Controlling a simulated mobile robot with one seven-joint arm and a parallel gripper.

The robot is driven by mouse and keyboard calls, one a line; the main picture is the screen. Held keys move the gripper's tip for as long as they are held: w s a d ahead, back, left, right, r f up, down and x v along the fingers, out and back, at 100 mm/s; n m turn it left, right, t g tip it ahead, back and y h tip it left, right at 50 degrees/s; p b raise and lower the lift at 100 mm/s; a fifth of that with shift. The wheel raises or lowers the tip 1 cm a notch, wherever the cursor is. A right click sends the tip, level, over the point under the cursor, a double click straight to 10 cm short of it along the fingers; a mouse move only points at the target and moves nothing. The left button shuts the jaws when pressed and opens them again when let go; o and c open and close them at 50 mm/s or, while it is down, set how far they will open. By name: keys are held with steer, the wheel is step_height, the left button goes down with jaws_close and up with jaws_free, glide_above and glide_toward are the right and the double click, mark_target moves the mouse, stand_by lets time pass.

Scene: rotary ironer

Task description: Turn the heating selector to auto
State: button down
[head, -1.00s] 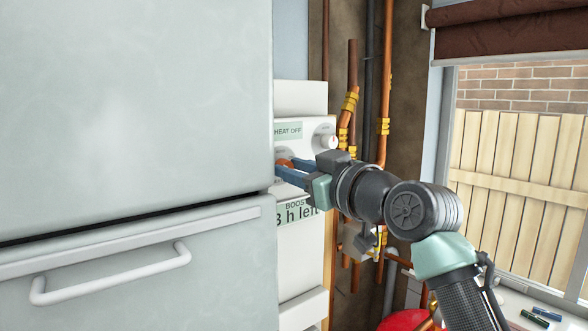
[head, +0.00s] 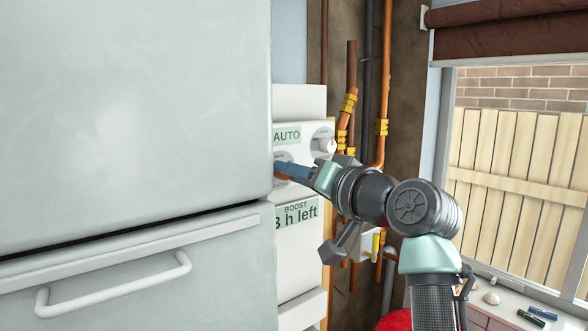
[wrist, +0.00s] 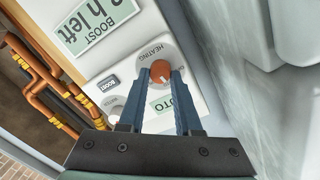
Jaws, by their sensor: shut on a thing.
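The heating selector is an orange-red knob (wrist: 160,71) on a pale round dial marked HEATING in the wrist view. My gripper (wrist: 161,77) has its two blue fingers shut on this knob, one on each side. In the head view my gripper (head: 279,170) reaches left to the white control panel (head: 315,170), and its fingers mostly hide the knob. The small green display (head: 286,135) above the dial reads AUTO. In the wrist view the display (wrist: 161,105) is partly covered by a finger.
A large pale fridge-like cabinet (head: 130,100) stands close on the left, with a handle (head: 110,285). A second knob (head: 328,145) sits on the panel's right. A lower display (head: 297,214) reads BOOST 3 h left. Copper pipes (head: 384,90) run right of the panel, beside a window.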

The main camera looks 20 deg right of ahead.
steer(key=shift+m, duration=0.8)
steer(key=c, duration=0.6)
jaws_free()
steer(key=shift+w, duration=0.1)
steer(key=b+v, duration=0.6)
steer(key=v, duration=0.7)
steer(key=shift+b, duration=0.4)
steer(key=shift+d, duration=0.1)
